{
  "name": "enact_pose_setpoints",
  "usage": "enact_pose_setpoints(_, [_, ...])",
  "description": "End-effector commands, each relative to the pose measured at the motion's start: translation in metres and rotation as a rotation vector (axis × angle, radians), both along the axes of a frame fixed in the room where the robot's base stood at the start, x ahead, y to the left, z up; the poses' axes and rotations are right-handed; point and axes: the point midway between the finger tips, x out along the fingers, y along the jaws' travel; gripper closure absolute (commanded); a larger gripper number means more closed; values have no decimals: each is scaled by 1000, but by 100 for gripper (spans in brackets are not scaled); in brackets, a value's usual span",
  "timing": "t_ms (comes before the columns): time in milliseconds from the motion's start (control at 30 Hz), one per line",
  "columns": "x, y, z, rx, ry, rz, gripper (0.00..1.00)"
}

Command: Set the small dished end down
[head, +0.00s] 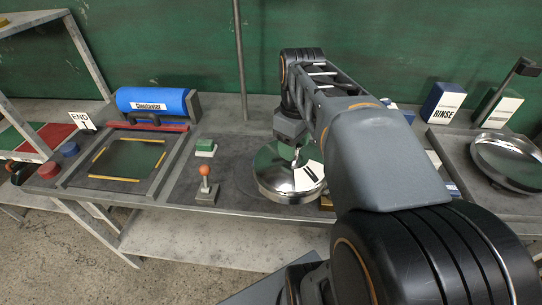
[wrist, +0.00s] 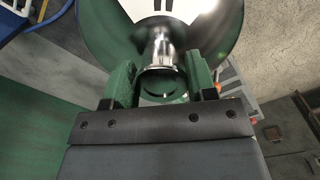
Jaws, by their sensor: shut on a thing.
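The small dished end (head: 285,185) is a shiny, mirror-like metal dish, dome down or up I cannot tell, above or on the middle of the grey bench. My gripper (wrist: 160,78) is shut on the metal stem at the dish's centre, with a green finger on each side. The dish (wrist: 205,35) fills the top of the wrist view, beyond the fingers. In the head view, my arm hides part of the dish's right side. I cannot tell whether its rim touches the bench.
A joystick (head: 205,185) and a green button (head: 205,148) stand left of the dish. A yellow-marked frame (head: 127,160) lies further left, with a blue roll (head: 155,102) behind it. Another metal dish (head: 508,160) sits on the right tray, near the RINSE box (head: 443,103).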

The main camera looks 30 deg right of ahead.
Motion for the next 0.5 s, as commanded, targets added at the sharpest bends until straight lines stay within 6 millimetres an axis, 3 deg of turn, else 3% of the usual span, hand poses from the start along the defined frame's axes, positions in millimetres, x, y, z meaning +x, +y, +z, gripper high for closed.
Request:
enact_pose_setpoints(167, [26, 0, -8, -1, -1, 1, 100])
enact_pose_setpoints(500, [94, 2, -44, 0, 0, 5, 100])
